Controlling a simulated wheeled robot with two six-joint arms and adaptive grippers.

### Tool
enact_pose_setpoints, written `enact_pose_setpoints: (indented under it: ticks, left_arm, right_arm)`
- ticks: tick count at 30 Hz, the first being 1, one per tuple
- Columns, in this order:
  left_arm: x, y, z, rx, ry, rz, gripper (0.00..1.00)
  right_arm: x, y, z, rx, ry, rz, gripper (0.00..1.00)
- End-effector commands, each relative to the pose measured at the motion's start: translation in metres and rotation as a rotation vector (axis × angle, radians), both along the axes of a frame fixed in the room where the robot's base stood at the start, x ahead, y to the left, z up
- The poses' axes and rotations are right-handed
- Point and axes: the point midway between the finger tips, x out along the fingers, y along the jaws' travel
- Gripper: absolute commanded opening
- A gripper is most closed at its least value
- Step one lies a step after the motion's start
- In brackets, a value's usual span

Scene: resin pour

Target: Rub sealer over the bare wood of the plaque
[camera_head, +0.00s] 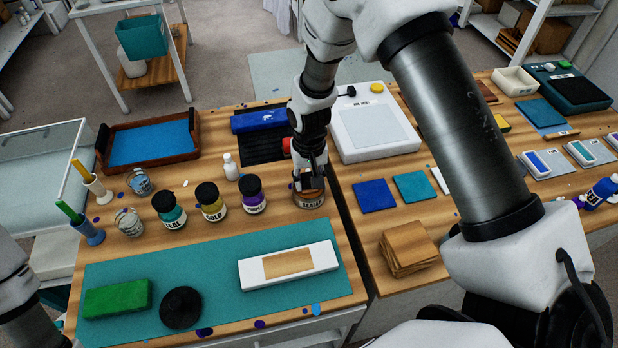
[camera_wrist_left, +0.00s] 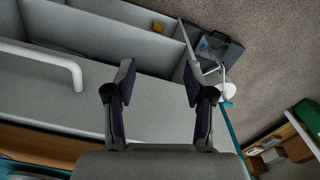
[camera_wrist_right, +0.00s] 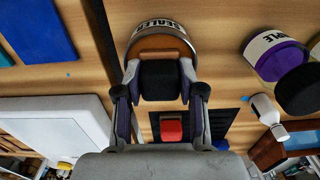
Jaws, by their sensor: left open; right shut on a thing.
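The plaque (camera_head: 246,274) lies on the teal mat, a white slab with a bare wood panel (camera_head: 288,264) in its middle. The sealer tin (camera_head: 309,200) stands open behind it, with amber inside. My right gripper (camera_head: 309,176) is down at the tin, shut on a black pad (camera_wrist_right: 162,80). In the right wrist view the pad is over the tin's opening (camera_wrist_right: 160,44); whether it touches the sealer I cannot tell. My left gripper (camera_wrist_left: 158,75) is open and empty in the left wrist view, over a grey surface away from the plaque.
The teal mat (camera_head: 215,260) also carries a green block (camera_head: 117,298) and a black round object (camera_head: 181,307). Teal, gold and purple jars (camera_head: 252,194) stand left of the tin. Wooden squares (camera_head: 408,248) are stacked right of the table gap. Mat space around the plaque is clear.

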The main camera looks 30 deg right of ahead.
Motion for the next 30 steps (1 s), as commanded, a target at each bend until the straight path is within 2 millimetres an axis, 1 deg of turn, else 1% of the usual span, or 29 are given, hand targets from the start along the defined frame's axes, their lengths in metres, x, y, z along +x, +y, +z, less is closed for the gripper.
enact_pose_setpoints:
  ticks: [2, 5, 9, 24, 30]
  left_arm:
    - [0.0, 0.0, 0.001, 0.0, 0.0, 0.0, 0.54]
    - [0.0, 0.0, 0.007, 0.0, 0.0, 0.0, 0.54]
    - [0.0, 0.0, 0.02, 0.0, 0.0, 0.0, 0.54]
    - [0.0, 0.0, 0.061, 0.0, 0.0, 0.0, 0.54]
    - [0.0, 0.0, 0.06, 0.0, 0.0, 0.0, 0.54]
  right_arm:
    - [-0.002, 0.0, -0.001, 0.0, 0.005, 0.0, 0.11]
    - [-0.002, 0.0, 0.007, 0.0, 0.005, 0.0, 0.11]
    - [-0.001, 0.0, 0.022, 0.0, 0.003, 0.0, 0.11]
    - [-0.001, 0.0, 0.069, 0.0, 0.002, 0.0, 0.11]
    - [-0.001, 0.0, 0.069, 0.0, 0.002, 0.0, 0.11]
